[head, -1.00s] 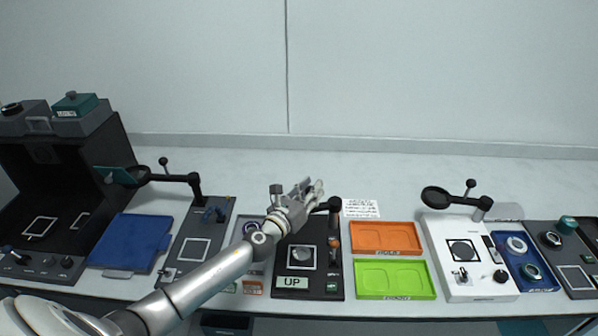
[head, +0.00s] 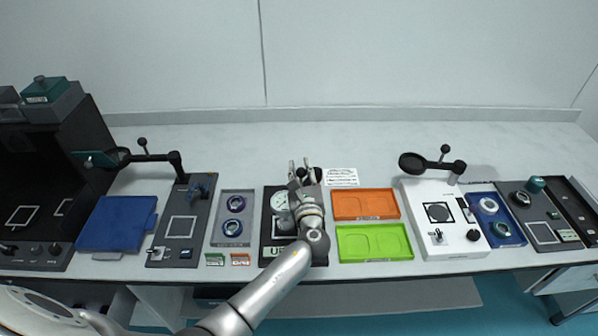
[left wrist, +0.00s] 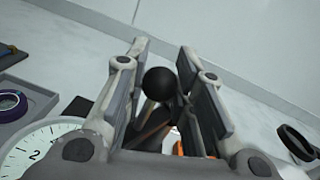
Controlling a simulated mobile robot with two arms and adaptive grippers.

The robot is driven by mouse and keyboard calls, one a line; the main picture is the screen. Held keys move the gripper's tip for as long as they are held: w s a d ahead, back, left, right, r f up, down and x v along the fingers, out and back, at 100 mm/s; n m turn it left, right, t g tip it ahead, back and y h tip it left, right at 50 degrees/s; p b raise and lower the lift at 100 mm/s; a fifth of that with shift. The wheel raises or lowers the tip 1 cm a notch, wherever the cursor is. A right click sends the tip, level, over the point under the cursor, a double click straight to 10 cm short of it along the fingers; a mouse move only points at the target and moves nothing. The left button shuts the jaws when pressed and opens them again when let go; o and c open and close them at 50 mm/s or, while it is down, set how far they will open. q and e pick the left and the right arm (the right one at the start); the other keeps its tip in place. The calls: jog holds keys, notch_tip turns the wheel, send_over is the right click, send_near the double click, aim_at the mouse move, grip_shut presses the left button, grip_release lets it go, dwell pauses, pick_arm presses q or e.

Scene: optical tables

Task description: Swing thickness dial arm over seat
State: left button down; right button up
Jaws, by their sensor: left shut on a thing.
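The thickness gauge station is a dark base (head: 268,233) in the middle of the bench in the head view. Its "UP" label is partly covered by my left arm. The round white dial (head: 280,201) shows just left of my left gripper (head: 299,168); its numbered face also shows at the lower left of the left wrist view (left wrist: 38,148). My left gripper is closed around the black ball knob (left wrist: 159,83), which sits between its fingers. The seat (head: 286,222) is mostly hidden by the dial and my wrist. My right gripper is not in view.
An orange tray (head: 365,192) and a green tray (head: 340,228) lie to the right, with a white station (head: 460,244) beyond. A grey tray with dark rings (head: 222,232) lies close on the left.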

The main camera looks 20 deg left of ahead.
pick_arm(q)
jog(key=shift+r, duration=0.1)
dwell(0.3)
jog(key=c, duration=1.2)
grip_release()
jog(key=v, duration=1.2)
jog(key=shift+d, duration=0.15)
notch_tip(320, 180, up, 5)
jog(key=p, duration=0.5)
